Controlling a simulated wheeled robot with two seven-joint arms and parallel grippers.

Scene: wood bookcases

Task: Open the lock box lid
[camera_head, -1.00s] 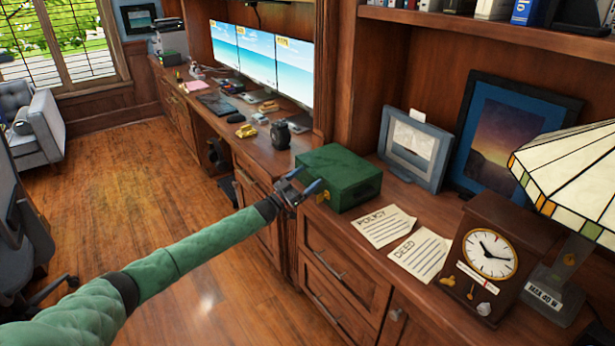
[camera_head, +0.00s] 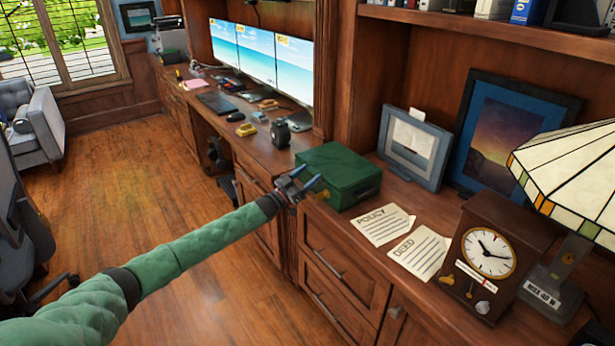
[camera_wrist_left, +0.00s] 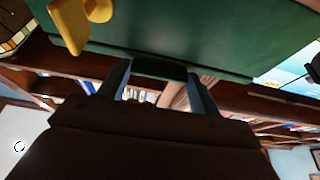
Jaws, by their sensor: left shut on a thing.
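The lock box (camera_head: 345,180) is a dark green case on the wooden counter, with its lid down in the head view. My left gripper (camera_head: 306,177) is at the box's near left side, its two blue-grey fingers against that side. In the left wrist view the gripper (camera_wrist_left: 160,76) is shut on a dark tab (camera_wrist_left: 158,67) at the edge of the green box (camera_wrist_left: 200,45). Whether the tab belongs to the lid or the body I cannot tell. A yellow key-like piece (camera_wrist_left: 75,25) sticks out of the box there. My right gripper is not in view.
The floor (camera_head: 130,190) is open.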

